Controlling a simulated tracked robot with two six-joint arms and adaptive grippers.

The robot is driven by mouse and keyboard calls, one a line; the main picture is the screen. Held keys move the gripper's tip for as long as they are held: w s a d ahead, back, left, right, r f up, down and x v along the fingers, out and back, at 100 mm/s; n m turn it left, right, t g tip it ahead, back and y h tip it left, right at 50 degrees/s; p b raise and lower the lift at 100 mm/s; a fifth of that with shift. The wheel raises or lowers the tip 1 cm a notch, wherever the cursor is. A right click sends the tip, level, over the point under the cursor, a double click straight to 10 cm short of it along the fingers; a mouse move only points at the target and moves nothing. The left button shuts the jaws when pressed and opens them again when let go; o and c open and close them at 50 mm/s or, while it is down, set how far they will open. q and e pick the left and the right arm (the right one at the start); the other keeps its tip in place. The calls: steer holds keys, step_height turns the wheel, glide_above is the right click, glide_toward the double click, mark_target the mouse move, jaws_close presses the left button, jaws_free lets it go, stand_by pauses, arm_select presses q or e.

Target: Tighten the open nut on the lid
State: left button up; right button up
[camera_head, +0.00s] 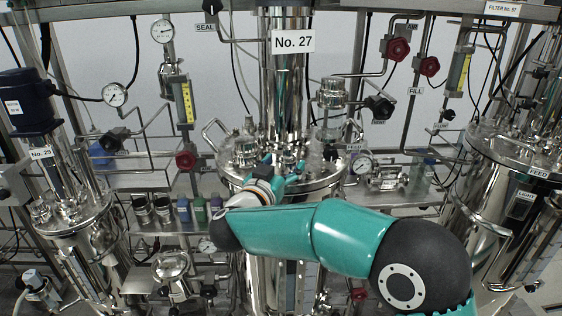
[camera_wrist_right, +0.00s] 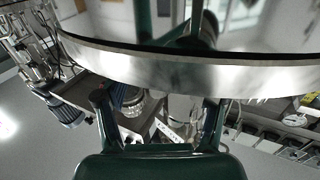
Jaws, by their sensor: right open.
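The steel lid (camera_head: 322,183) of the vessel labelled No. 27 is in the middle of the head view, crowded with fittings. I cannot tell the open nut from the other fittings; my right arm and gripper cover part of the lid. My right gripper (camera_head: 290,172) is over the lid, small and partly hidden behind its wrist. In the right wrist view my right gripper (camera_wrist_right: 160,112) has its two dark green fingers wide apart, with nothing held between them. A curved, shiny steel rim (camera_wrist_right: 190,68) crosses that view above the palm. My left gripper is not in view.
Pipes, gauges and red valve knobs (camera_head: 398,48) crowd the back. Several small jars (camera_head: 183,210) stand on a shelf left of the middle vessel.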

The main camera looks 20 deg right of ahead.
steer(key=v, duration=0.9)
steer(key=shift+a, duration=0.2)
steer(key=shift+s, duration=0.1)
